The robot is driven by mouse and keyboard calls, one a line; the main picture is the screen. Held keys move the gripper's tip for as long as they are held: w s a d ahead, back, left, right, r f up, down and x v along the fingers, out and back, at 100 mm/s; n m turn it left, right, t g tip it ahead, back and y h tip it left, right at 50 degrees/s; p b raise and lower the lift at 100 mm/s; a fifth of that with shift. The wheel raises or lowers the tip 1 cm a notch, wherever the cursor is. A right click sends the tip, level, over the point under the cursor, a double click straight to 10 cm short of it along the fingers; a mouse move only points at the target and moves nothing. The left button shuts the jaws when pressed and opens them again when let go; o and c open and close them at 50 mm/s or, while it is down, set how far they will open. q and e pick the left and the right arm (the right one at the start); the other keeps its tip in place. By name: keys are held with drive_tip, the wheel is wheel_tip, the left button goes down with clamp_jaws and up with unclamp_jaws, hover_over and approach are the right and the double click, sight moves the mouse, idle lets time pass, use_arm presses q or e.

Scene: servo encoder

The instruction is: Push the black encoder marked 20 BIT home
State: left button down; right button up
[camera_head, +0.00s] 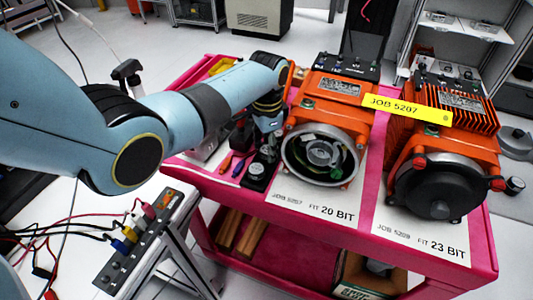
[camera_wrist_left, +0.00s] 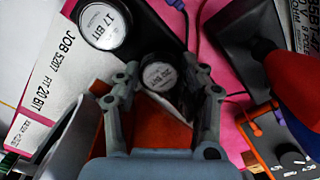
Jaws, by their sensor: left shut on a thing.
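The black encoder marked 20 BIT (camera_wrist_left: 161,77) shows in the left wrist view between the fingers of my left gripper (camera_wrist_left: 165,85), which is shut on it. In the head view my left gripper (camera_head: 268,110) points down over the small parts left of the motors, and I cannot make the held encoder out there. I cannot tell whether it still touches the surface below. The left orange motor (camera_head: 320,155) has an open round end with its inside showing, above a sheet (camera_head: 310,205) printed JOB 5207 FIT 20 BIT. My right gripper is not in view.
A second black encoder, marked 17 BIT (camera_wrist_left: 103,22), lies beside the held one. The right orange motor (camera_head: 440,185) has a black end cover. A yellow JOB 5207 label (camera_head: 405,108) spans both motors. Everything stands on a pink cart (camera_head: 215,183); a socket strip (camera_head: 138,243) is at lower left.

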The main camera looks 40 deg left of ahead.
use_arm(q)
drive_tip(key=shift+r+p, duration=0.55)
drive_tip(key=shift+p, duration=0.05)
wheel_tip(320, 180, up, 5)
drive_tip(key=p, duration=0.5)
drive_tip(key=shift+r, duration=0.1)
drive_tip(key=shift+r+p, duration=0.45)
drive_tip(key=shift+p, duration=0.05)
drive_tip(key=shift+f, duration=0.15)
